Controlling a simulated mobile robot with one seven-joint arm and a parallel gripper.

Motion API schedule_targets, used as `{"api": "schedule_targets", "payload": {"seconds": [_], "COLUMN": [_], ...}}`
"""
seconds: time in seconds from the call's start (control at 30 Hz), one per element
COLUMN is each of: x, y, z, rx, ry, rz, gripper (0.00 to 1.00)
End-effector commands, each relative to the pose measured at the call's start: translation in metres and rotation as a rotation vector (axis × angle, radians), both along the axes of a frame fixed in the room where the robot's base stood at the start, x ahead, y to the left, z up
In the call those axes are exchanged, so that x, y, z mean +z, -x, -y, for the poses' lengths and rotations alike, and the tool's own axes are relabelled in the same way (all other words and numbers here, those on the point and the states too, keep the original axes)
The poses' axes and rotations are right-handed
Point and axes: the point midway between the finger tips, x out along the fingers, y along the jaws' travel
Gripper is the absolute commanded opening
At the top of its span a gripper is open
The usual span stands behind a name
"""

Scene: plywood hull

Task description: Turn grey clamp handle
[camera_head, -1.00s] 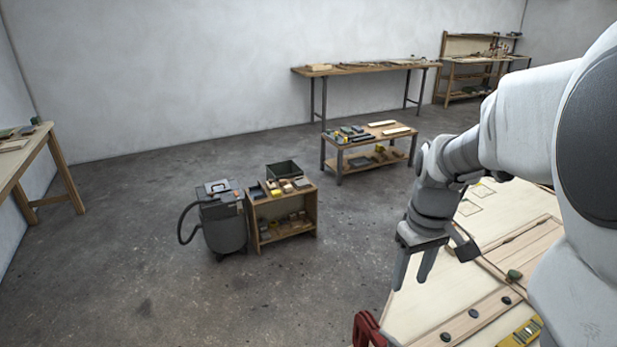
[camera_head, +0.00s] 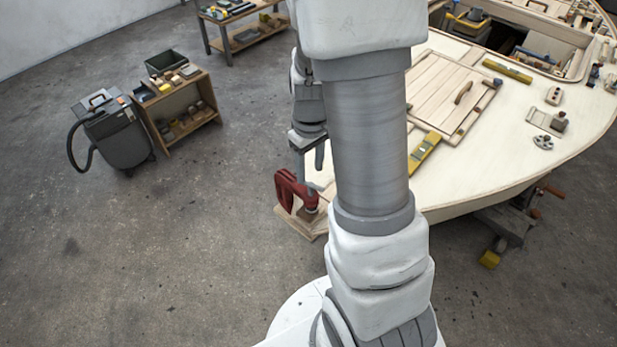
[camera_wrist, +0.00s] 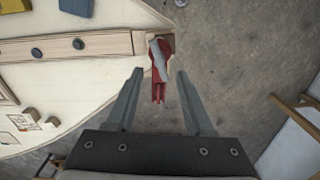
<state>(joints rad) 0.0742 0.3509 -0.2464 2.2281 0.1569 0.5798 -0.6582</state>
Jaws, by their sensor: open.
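A red clamp (camera_head: 285,190) sits at the near left edge of the plywood hull (camera_head: 470,185). In the wrist view the red clamp (camera_wrist: 158,88) lies at the end of a wooden strip, with its grey handle (camera_wrist: 157,60) slanting across its top. My gripper (camera_head: 311,168) is just above the clamp in the head view. In the wrist view my gripper (camera_wrist: 160,76) is open and empty, its fingers on either side of the clamp and apart from it. The handle lies just beyond the fingertips. My arm hides part of the hull in the head view.
A yellow level (camera_head: 424,152), a hatch panel (camera_head: 450,85) and small fittings lie on the hull. Another clamp with an orange handle (camera_head: 537,190) is at the hull's right side.

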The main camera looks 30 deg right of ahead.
Motion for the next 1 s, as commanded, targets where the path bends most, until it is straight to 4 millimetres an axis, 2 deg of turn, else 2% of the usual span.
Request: {"api": "schedule_targets", "payload": {"seconds": [0.1, 0.3, 0.67, 0.77, 0.97, 1.0], "x": [-0.022, -0.041, -0.045, -0.045, -0.045, -0.045], "y": [0.001, 0.001, 0.000, 0.000, 0.000, 0.000], "z": [0.000, 0.000, 0.000, 0.000, 0.000, 0.000], "rx": [-0.001, 0.000, 0.001, 0.001, 0.001, 0.001], "ry": [0.000, -0.001, 0.000, 0.000, 0.000, 0.000], "rz": [-0.003, -0.002, 0.001, 0.001, 0.001, 0.001], "gripper": [0.53, 0.53, 0.53, 0.38, 0.02, 0.00]}}
